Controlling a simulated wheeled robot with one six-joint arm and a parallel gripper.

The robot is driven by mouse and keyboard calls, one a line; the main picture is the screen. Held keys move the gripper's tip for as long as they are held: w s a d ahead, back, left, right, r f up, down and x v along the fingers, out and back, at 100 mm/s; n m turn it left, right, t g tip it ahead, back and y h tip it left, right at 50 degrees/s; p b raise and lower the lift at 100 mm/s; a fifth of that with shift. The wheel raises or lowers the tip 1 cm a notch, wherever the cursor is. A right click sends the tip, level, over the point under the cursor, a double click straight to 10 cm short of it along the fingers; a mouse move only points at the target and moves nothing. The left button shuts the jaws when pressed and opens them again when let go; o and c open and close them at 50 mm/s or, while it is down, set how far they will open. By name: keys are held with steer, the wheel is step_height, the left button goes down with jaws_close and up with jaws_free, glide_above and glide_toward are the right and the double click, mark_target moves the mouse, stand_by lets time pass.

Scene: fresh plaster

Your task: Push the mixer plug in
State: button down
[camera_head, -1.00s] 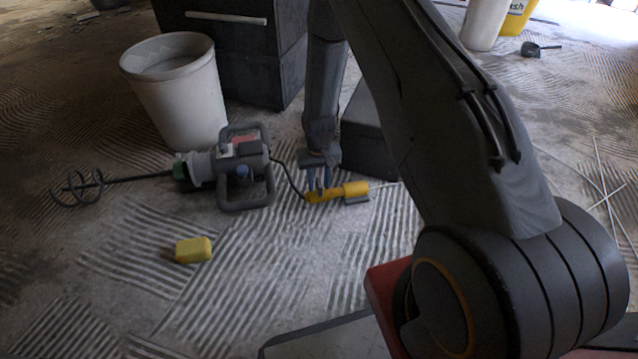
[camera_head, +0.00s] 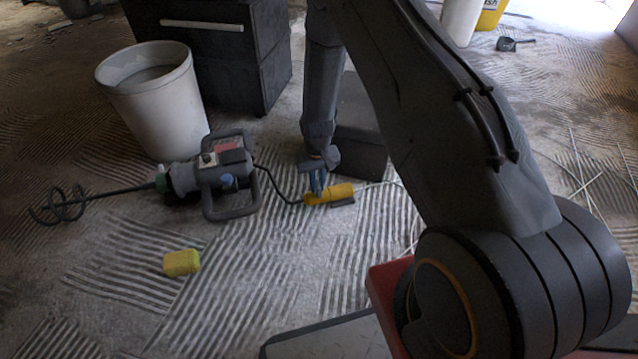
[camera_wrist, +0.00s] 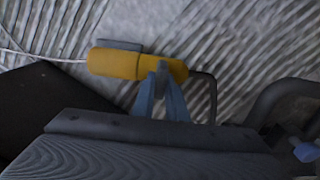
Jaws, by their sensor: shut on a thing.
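The mixer (camera_head: 212,176) lies on the floor left of my gripper, and its dark cable runs right to the yellow plug (camera_head: 312,199). My gripper (camera_head: 316,196) is shut on the plug, with blue fingers around it close to the floor. In the wrist view the plug (camera_wrist: 175,70) is between the fingertips, in line with a larger yellow connector (camera_wrist: 112,63). The connector also shows in the head view (camera_head: 341,193), with a pale cable leaving its right end. Plug and connector look in contact; any gap between them is too small to tell.
A white bucket (camera_head: 158,105) stands behind the mixer. A dark box (camera_head: 358,150) stands just behind the connector. A yellow sponge-like block (camera_head: 181,263) lies at the front left. The ridged floor in front of the plug is clear.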

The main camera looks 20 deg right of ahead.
steer(key=shift+d, duration=0.2)
steer(key=c, duration=1.8)
jaws_free()
steer(key=shift+d, duration=0.25)
steer(key=shift+o, duration=0.2)
steer(key=shift+a, duration=0.2)
steer(key=shift+a+r, duration=0.1)
step_height(320, 180, up, 8)
steer(key=p, duration=0.3)
steer(key=shift+f, duration=0.2)
